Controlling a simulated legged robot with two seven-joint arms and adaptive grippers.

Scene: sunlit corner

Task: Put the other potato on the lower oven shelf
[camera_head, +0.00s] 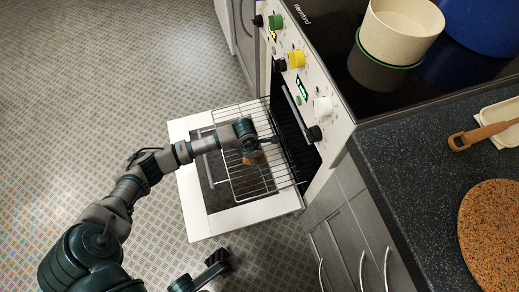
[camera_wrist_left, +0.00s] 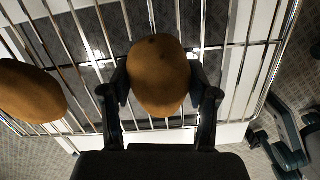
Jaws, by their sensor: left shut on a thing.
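My left gripper (camera_head: 257,152) is over the pulled-out wire oven shelf (camera_head: 230,112). In the left wrist view, the left gripper (camera_wrist_left: 160,90) is shut on a brown potato (camera_wrist_left: 159,72), with a finger on each side. The shelf's bars (camera_wrist_left: 92,50) run behind the potato; whether it touches them I cannot tell. Another brown potato (camera_wrist_left: 30,92) is at the left edge of the wrist view, partly cut off. In the head view a brown potato (camera_head: 251,158) shows by the gripper; which one is unclear. My right gripper (camera_head: 217,260) is low in the head view, its fingers unclear.
The oven door (camera_head: 198,215) is folded down beneath the shelf. The knobbed oven front (camera_head: 315,85) stands to the right. A cream pot (camera_head: 400,35) is on the hob. The worktop (camera_head: 410,165) holds a round cork mat (camera_head: 492,235). Floor is clear at the left.

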